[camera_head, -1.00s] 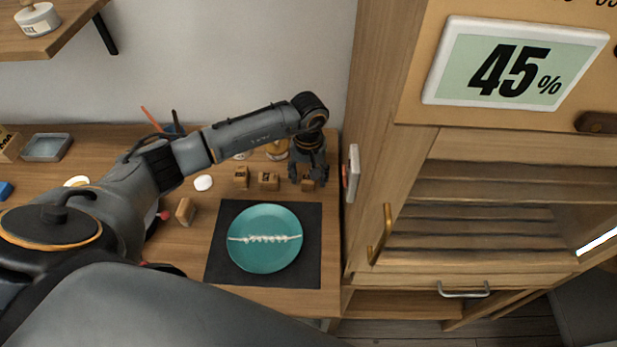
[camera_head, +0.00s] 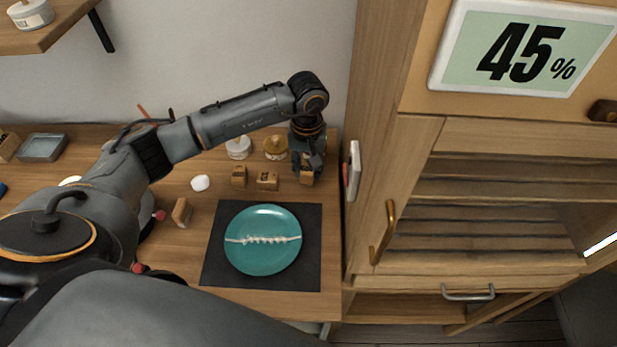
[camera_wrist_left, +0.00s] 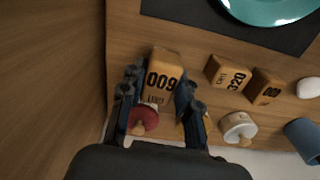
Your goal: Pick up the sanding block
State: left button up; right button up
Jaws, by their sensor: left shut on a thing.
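My left gripper (camera_head: 306,170) is shut on a small tan sanding block (camera_head: 306,179) at the right end of a row of blocks on the bench. In the left wrist view the block (camera_wrist_left: 166,73) sits between the fingers (camera_wrist_left: 160,97), and its printed face reads like 009 or an upside-down 600. I cannot tell whether it is clear of the bench. Two similar blocks stand to its left in the head view, a middle one (camera_head: 267,181) and a left one (camera_head: 239,176). The middle block reads 320 in the left wrist view (camera_wrist_left: 227,73). My right gripper is not in view.
A teal plate (camera_head: 262,262) with a pale seam lies on a dark mat (camera_head: 217,278) in front. A white jar (camera_head: 238,149) and an amber jar (camera_head: 275,148) stand behind the blocks. Another block (camera_head: 181,212) stands left. A wooden cabinet (camera_head: 378,130) rises close on the right.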

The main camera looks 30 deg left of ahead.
pick_arm(q)
jog(key=s+d+r+b, duration=0.1)
jog(key=s+r+b, duration=0.3)
jog(key=s+r, duration=0.5)
jog(key=s, duration=0.4)
jog(key=shift+s+d, duration=0.15)
jog(key=shift+d, duration=0.25)
